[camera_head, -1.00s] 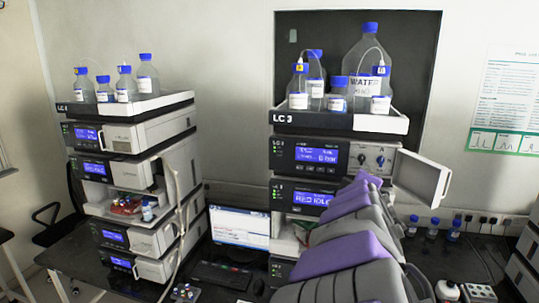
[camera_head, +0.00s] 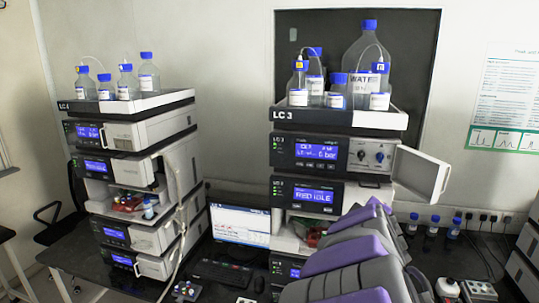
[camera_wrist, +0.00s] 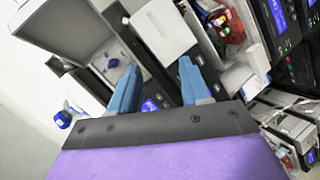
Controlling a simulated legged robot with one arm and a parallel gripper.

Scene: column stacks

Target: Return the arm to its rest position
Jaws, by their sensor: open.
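My arm, grey and purple, rises from the bottom of the head view in front of the lower part of the LC 3 stack (camera_head: 345,120). My gripper is hidden in the head view behind the arm. In the wrist view my gripper (camera_wrist: 158,85) shows two blue fingers, spread apart with nothing between them. Beyond the fingers the wrist view shows a tilted view of a stack, with an open white door or panel (camera_wrist: 75,30) and a compartment with red and blue items (camera_wrist: 222,25).
The LC 4 stack (camera_head: 135,185) stands at the left. A monitor (camera_head: 240,222) and keyboard (camera_head: 222,273) sit between the stacks. An open white door (camera_head: 422,172) juts from the LC 3 stack. Small blue-capped bottles (camera_head: 432,226) and a white bottle (camera_head: 447,289) stand on the right bench.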

